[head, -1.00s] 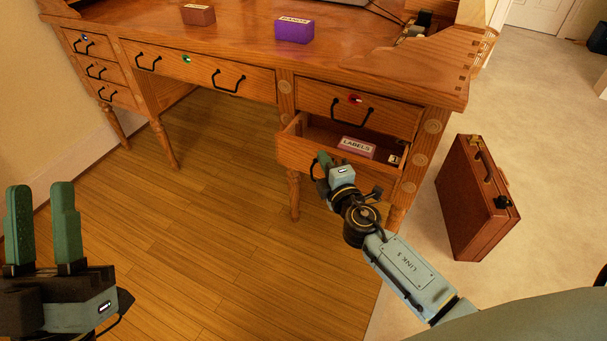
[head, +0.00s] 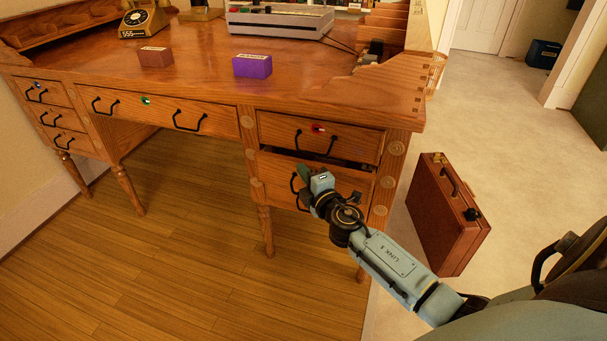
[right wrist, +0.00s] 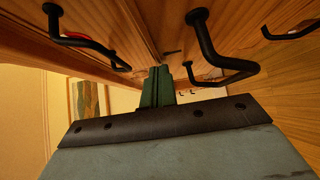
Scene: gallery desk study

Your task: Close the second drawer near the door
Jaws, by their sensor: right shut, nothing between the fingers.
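The second drawer (head: 350,183) is the lower one in the desk's right-hand stack, on the side by the doorway. Its front stands nearly flush, with a thin dark gap along its top edge; its contents are hidden. My right gripper (head: 304,174) is at this drawer's front, by its black handle (head: 294,187), which it partly covers. In the right wrist view its green fingers (right wrist: 158,88) are together and empty, close to the wood between two black handles. I cannot tell whether they touch the wood. My left gripper is out of view.
The top right drawer (head: 345,140) is shut below the desk top (head: 205,75). A brown briefcase (head: 445,220) stands on the pale floor right of the desk. A purple box (head: 252,67) and a brown box (head: 156,57) sit on top. The wood floor in front is clear.

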